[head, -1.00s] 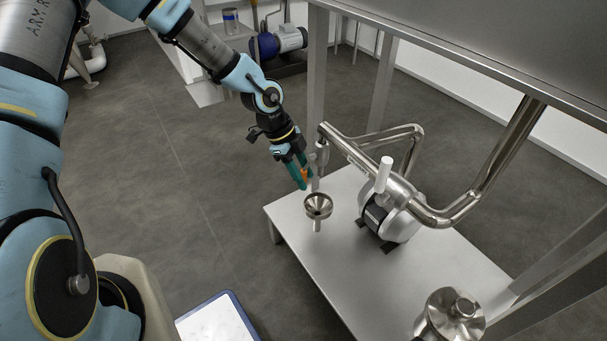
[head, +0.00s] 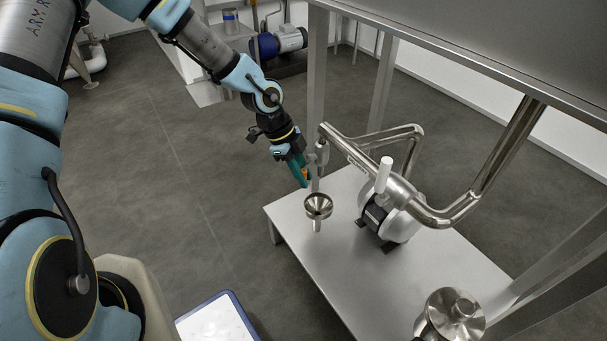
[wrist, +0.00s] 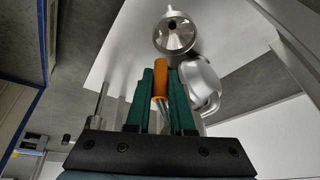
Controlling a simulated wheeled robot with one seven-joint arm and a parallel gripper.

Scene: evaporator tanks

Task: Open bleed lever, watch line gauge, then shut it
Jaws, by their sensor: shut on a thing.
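The bleed lever (wrist: 160,80) has an orange grip on a metal stem. In the wrist view it lies between the two green fingers of my gripper (wrist: 161,85), which are shut on it. In the head view my gripper (head: 300,175) is beside the upright end of the steel pipe (head: 322,152), above the plate, and a bit of orange shows at its fingers. A steel funnel (head: 318,206) stands below and just right of the fingers; it also shows in the wrist view (wrist: 175,36). I cannot make out a line gauge in either view.
A pump (head: 388,215) with a white upright handle stands on the steel plate (head: 300,248), right of the funnel. A steel frame post (head: 317,80) rises behind my gripper. A lidded steel vessel (head: 450,318) stands front right. Open floor lies left.

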